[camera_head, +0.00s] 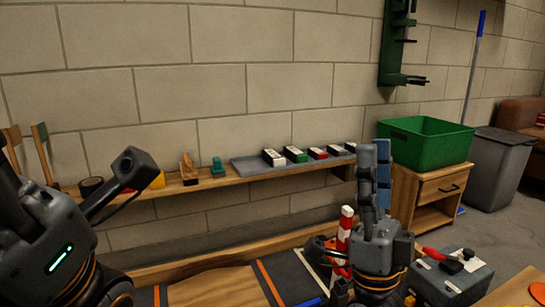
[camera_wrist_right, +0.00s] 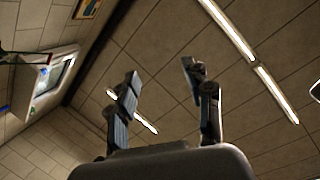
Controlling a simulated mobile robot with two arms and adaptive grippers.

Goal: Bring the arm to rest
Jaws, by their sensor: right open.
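My right gripper (camera_head: 376,160) stands upright in the head view, in front of the wall shelf's right end, its fingers pointing up. In the right wrist view the two fingers of this gripper (camera_wrist_right: 162,82) are apart with nothing between them, and the ceiling shows behind.
A wooden shelf (camera_head: 225,180) along the wall carries small blocks and tools. A green bin (camera_head: 425,143) sits on a wooden cabinet (camera_head: 433,187) to the right, by a grey bin (camera_head: 495,168). A grey toolbox (camera_head: 455,278) is near.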

